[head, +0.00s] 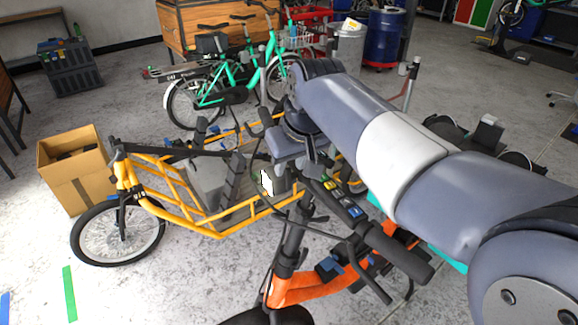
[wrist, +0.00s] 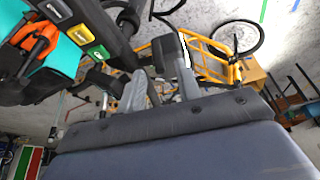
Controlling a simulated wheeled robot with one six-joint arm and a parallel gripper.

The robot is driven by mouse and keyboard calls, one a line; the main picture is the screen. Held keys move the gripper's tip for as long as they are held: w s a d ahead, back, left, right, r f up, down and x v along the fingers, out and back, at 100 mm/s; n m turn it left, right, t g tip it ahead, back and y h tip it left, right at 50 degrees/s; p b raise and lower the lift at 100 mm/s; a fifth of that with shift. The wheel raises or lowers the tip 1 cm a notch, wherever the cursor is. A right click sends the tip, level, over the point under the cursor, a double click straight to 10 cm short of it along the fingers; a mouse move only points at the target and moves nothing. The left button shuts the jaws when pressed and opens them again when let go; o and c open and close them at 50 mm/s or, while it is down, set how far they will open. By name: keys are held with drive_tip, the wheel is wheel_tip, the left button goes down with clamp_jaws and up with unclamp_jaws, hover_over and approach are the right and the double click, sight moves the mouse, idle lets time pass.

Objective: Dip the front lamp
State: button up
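The front lamp, a dark box with a bright white face (head: 267,183), sits ahead of the orange bike's handlebar, its face turned left. In the wrist view a dark block with a white edge (wrist: 168,52), seemingly the lamp, stands just beyond my fingers. My gripper (head: 312,163) hangs at the end of my arm, close behind and above the lamp. In the wrist view its two grey fingers (wrist: 160,82) stand apart with a gap between them. I see nothing held. Whether a finger touches the lamp cannot be told.
A handlebar (head: 385,245) with yellow, green and blue labelled blocks (head: 340,198) lies close to my gripper. The orange bike frame (head: 305,288) is below. A yellow cargo bike (head: 190,200) stands beyond, with a cardboard box (head: 75,170) at left. Open floor lies at lower left.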

drive_tip(key=shift+x, duration=0.95)
drive_tip(key=shift+c, duration=0.2)
clamp_jaws()
